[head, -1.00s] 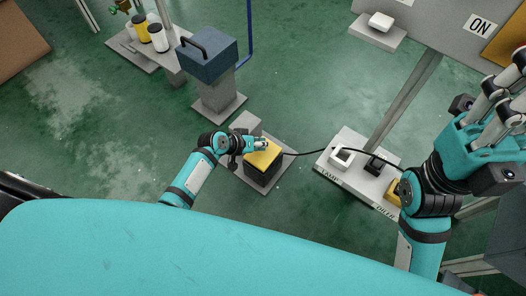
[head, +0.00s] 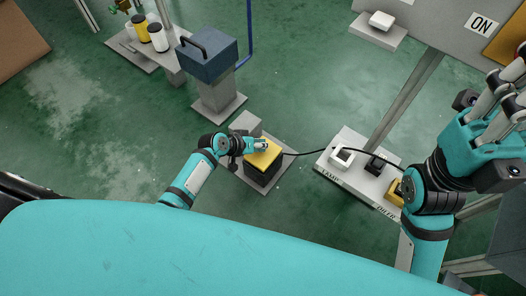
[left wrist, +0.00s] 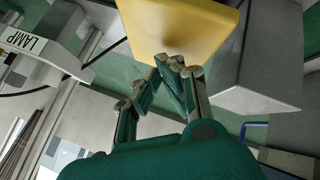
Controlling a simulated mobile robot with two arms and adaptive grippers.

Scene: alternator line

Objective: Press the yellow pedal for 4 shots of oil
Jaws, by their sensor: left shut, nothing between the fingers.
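The yellow pedal (head: 262,154) is a yellow plate on a dark block, on a grey floor plate in the middle of the head view. In the left wrist view the yellow plate (left wrist: 178,22) fills the top middle. My left gripper (head: 262,145) is shut and empty, its fingertips at the pedal's far upper part. In the left wrist view its fingertips (left wrist: 172,62) come together just below the plate's edge; whether they touch it I cannot tell. My right gripper (head: 505,100) is at the right, high above the floor, with its fingers spread and empty.
A black cable runs from the pedal to a grey board (head: 343,178) with white, black and yellow switches, labelled LAMP and OILER. A blue-grey box (head: 207,55) on a post stands behind the pedal. A grey panel with an ON sign (head: 480,24) is upper right. Green floor is free at left.

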